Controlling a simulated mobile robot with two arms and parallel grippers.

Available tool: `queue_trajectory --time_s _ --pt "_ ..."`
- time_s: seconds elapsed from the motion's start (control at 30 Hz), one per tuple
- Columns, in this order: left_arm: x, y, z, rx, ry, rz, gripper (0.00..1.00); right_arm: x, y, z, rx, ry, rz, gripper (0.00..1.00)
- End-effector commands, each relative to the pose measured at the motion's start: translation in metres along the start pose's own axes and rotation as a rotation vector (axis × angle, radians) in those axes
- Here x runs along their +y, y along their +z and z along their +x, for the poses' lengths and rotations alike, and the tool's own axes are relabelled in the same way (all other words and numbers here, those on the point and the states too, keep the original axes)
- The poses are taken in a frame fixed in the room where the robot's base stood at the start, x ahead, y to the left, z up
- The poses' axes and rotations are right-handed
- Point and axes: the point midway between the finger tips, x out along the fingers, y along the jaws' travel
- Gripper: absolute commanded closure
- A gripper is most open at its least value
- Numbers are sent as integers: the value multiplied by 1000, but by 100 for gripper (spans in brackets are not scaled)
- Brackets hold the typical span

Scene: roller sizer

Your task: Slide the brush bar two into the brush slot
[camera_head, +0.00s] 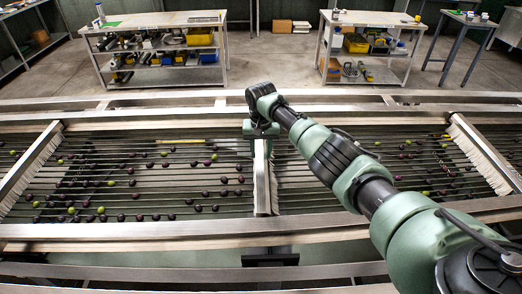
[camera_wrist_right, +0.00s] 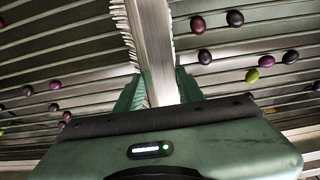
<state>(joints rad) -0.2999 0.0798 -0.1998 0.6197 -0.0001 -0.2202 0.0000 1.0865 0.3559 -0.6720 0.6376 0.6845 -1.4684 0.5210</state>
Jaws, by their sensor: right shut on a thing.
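The brush bar two (camera_head: 263,180) is a metal bar with pale bristles. It lies across the rollers near the middle of the sizer in the head view, its near end close to the front rail. My right gripper (camera_head: 261,137) is shut on it toward its far end. In the right wrist view the bar (camera_wrist_right: 153,45) runs between the two green fingers of the gripper (camera_wrist_right: 160,88), with bristles along its sides. The brush slot cannot be made out for sure. My left gripper is not in view.
Two other brush bars sit across the rollers, one at the left (camera_head: 32,165) and one at the right (camera_head: 483,152). Dark and green olives (camera_head: 88,208) are scattered on the rollers. Long metal rails (camera_head: 150,232) edge the machine. Shelved benches (camera_head: 155,45) stand behind.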

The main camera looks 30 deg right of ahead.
Motion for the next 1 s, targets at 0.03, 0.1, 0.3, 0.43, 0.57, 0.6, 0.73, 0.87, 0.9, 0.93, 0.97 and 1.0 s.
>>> queue_trajectory --time_s 0.03,0.1,0.3,0.43,0.57,0.6,0.73,0.87,0.9,0.93,0.97,1.0 --pt "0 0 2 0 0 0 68 0 0 1 2 -1 0 100" --pt "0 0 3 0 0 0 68 -1 0 3 2 -1 0 100" --pt "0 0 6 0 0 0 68 -1 0 8 1 -1 0 100" --pt "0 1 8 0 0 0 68 -1 1 11 2 -1 0 100" --pt "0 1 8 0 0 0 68 -1 1 11 2 -1 0 48" --pt "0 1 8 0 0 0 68 0 1 11 2 -1 0 37" --pt "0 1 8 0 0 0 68 0 1 12 1 0 0 37" --pt "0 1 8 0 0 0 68 0 2 13 -2 1 0 37" --pt "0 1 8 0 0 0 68 0 2 13 -2 1 0 37" --pt "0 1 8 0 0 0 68 0 2 12 -1 1 0 37" --pt "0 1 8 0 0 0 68 0 2 11 -1 1 -1 37" --pt "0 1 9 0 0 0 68 0 2 9 0 0 -1 37"
